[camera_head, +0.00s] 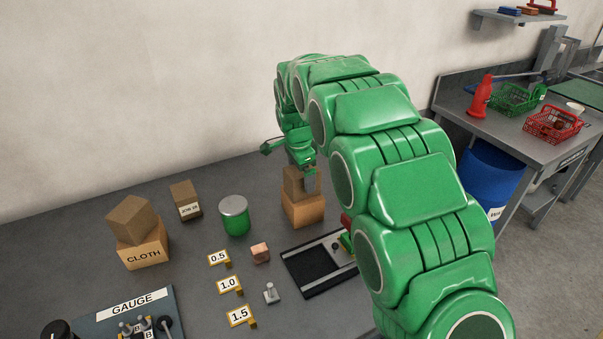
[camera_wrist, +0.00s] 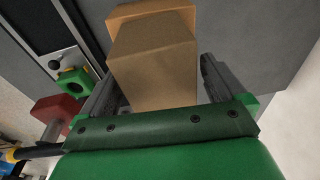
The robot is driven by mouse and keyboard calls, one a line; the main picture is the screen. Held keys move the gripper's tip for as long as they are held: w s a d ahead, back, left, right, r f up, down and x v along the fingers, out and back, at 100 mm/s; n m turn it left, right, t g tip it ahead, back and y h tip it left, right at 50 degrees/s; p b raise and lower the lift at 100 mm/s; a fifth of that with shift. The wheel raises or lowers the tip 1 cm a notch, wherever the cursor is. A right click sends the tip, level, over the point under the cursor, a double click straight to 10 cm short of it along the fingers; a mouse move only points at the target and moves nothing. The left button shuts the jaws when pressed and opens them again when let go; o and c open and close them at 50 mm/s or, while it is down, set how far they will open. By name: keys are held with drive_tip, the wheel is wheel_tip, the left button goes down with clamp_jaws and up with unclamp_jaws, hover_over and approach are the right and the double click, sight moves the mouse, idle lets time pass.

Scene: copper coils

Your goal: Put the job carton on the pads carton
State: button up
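A brown carton (camera_head: 292,183) sits on a wider orange-tan carton (camera_head: 303,210) near the middle of the table. No lettering shows on either, so I cannot tell by label which is the job or pads carton. My gripper (camera_head: 304,178) is at the upper carton. In the wrist view, the upper carton (camera_wrist: 155,60) lies between my two fingers (camera_wrist: 160,85), with a gap visible at the right finger; contact at the left is unclear. The lower carton (camera_wrist: 125,15) shows beyond it. Another small carton (camera_head: 182,193) at the back left has a white label, too small to read surely.
A CLOTH carton (camera_head: 145,252) with a brown carton (camera_head: 130,218) tilted on it stands left. A green can (camera_head: 235,218), a copper block (camera_head: 260,253), number tags (camera_head: 229,285) and a black tray (camera_head: 318,270) lie nearby. A GAUGE board (camera_head: 130,305) is at front left.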

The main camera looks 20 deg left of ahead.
drive_tip(key=r, duration=0.7)
drive_tip(key=s+r, duration=0.1)
drive_tip(key=r, duration=0.3)
drive_tip(key=shift+a, duration=0.2)
drive_tip(key=shift+s+r, duration=0.2)
drive_tip(key=shift+r, duration=0.4)
drive_tip(key=s+d+r+n+g, duration=0.1)
drive_tip(key=s+d, duration=0.4)
drive_tip(key=d, duration=0.4)
drive_tip(key=s+d+r+n, duration=0.2)
drive_tip(key=s+d, duration=0.4)
drive_tip(key=d, duration=0.3)
drive_tip(key=s+d+r+n+g, duration=0.1)
drive_tip(key=s+d, duration=0.4)
drive_tip(key=d, duration=0.4)
drive_tip(key=s+d+f+n, duration=0.1)
drive_tip(key=s+d+f, duration=0.1)
drive_tip(key=s, duration=0.7)
drive_tip(key=s+d+f+n, duration=0.2)
drive_tip(key=s+d, duration=0.3)
drive_tip(key=s, duration=0.3)
drive_tip(key=s+d+f+n+g, duration=0.1)
drive_tip(key=s+d, duration=0.3)
drive_tip(key=s, duration=0.5)
drive_tip(key=shift+s+f+n, duration=0.3)
drive_tip(key=shift+f+n, duration=0.4)
drive_tip(key=shift+f, duration=0.2)
